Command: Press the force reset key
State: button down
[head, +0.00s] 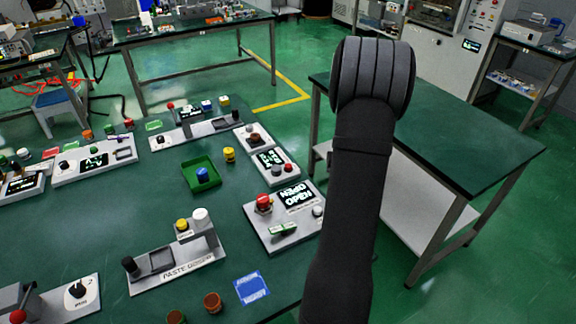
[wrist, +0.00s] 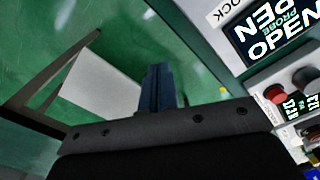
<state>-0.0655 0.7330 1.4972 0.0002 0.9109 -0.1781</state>
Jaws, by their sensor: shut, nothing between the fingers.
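No key with a readable force reset label shows. The white panel (head: 258,236) near the table's right edge has a display reading OPEN (head: 297,195), a red mushroom button (head: 264,203), a green part (head: 283,229) and a pale knob (head: 317,211). Behind it, a smaller panel (head: 293,177) has a lit display and a red button (head: 288,167). In the wrist view, the OPEN display (wrist: 272,32) and a red button (wrist: 275,93) show at right. My gripper (wrist: 157,72) is shut and empty, with its fingers apart from both. My arm hides it in the head view.
Several other panels stand on the green table (head: 120,225). A green tray (head: 190,172) holds a blue object. A blue card (head: 251,288) lies near the front. A second green-topped table (head: 455,145) stands at right, past a floor gap.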

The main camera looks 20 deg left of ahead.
jog(key=shift+a, duration=0.1)
dwell(0.3)
jog(key=m+t+y, duration=0.2)
jog(key=m+y, duration=0.3)
jog(key=m, duration=0.4)
send_near(291, 167)
jog(key=d, duration=0.1)
jog(key=s+d+f, duration=0.1)
jog(key=d, duration=0.1)
jog(key=shift+s+d+f, duration=0.1)
jog(key=shift+s+f, duration=0.2)
jog(key=shift+f, duration=0.05)
jog(key=w+a+r+m+t+y, duration=0.2)
jog(key=a+r+m, duration=0.4)
jog(key=m, duration=0.3)
jog(key=shift+w+a+m+t+y, duration=0.3)
jog(key=shift+w+a+t+y, duration=0.15)
jog(key=shift+w+a, duration=0.25)
jog(key=shift+f, duration=0.15)
jog(key=shift+f, duration=4.35)
jog(key=shift+f, duration=0.4)
